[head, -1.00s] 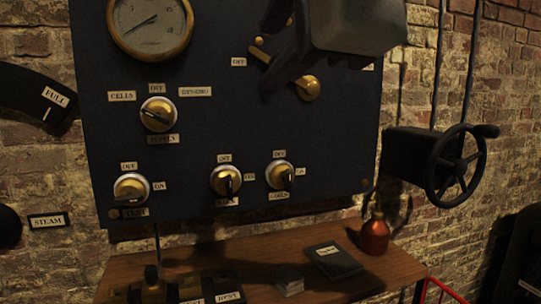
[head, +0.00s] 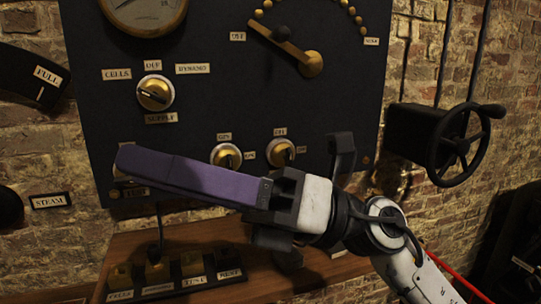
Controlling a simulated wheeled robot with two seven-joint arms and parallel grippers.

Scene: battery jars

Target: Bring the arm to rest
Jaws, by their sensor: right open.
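My right arm reaches in from the lower right, with white links and a dark wrist. Its right gripper (head: 287,195) is open, in front of the lower edge of the dark panel (head: 210,105). A long purple bar-shaped part (head: 190,180) extends left from the gripper across the panel's lower left; I cannot tell whether it is a finger. It covers most of the lower-left knob. No contact with the panel can be made out. My left gripper is not in view.
The panel carries a gauge (head: 145,12), a brass lever (head: 285,42), a supply knob (head: 155,93) and two lower knobs (head: 226,156) (head: 281,151). A handwheel (head: 459,146) stands at right. A wooden shelf (head: 125,243) below holds a row of labelled blocks (head: 190,264).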

